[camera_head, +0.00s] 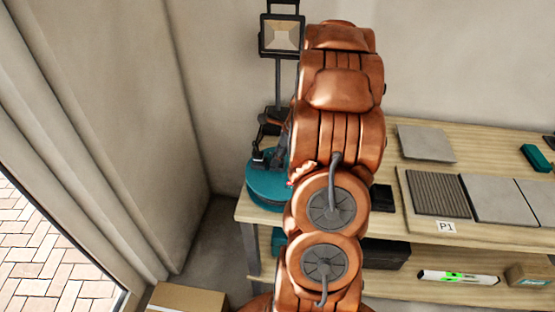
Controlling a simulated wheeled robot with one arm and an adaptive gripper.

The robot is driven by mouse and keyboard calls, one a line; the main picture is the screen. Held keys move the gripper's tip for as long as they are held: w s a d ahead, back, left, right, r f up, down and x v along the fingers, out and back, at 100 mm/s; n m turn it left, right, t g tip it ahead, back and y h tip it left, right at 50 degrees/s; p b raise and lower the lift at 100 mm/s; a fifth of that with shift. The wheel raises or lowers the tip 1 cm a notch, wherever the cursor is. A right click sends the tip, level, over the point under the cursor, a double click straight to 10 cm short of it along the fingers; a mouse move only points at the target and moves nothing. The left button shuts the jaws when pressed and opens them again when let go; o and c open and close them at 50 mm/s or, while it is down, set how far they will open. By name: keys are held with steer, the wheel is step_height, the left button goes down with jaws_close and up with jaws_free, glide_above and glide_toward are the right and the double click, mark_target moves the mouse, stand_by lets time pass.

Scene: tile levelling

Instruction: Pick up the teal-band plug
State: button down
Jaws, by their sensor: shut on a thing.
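My gripper (262,157) is the dark part at the left of my copper-coloured arm. It points down over the teal round tray (264,197) at the left end of the workbench. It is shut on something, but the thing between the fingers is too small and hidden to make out. I cannot pick out the teal-band plug or its band in this view. Some small pale and pinkish pieces (301,174) show at the right side of the tray, partly behind my arm.
A work lamp (282,37) on a stand rises behind the tray. On the bench (487,143) lie a loose grey tile (425,143), a ribbed panel (438,194) beside grey tiles (498,199), and a teal block (535,157). A green-marked level (458,277) lies on the lower shelf. A cardboard box (187,297) stands below left.

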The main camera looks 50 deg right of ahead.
steer(key=shift+r, duration=0.15)
steer(key=shift+d+r+b, duration=0.1)
steer(key=shift+r+b, duration=0.55)
steer(key=shift+r, duration=0.85)
steer(key=shift+s+r, duration=0.15)
steer(key=shift+s, duration=0.15)
steer(key=s+a+r+b, duration=0.2)
steer(key=s+a+b, duration=0.35)
steer(key=s, duration=0.85)
steer(key=shift+a+r+p, duration=0.25)
steer(key=shift+r+p, duration=0.65)
steer(key=shift+p, duration=0.05)
steer(key=shift+a+r+p, duration=0.25)
steer(key=shift+r+p, duration=0.65)
steer(key=shift+p, duration=0.05)
steer(key=shift+a+r+p, duration=0.25)
steer(key=shift+r+p, duration=0.65)
steer(key=shift+p, duration=0.05)
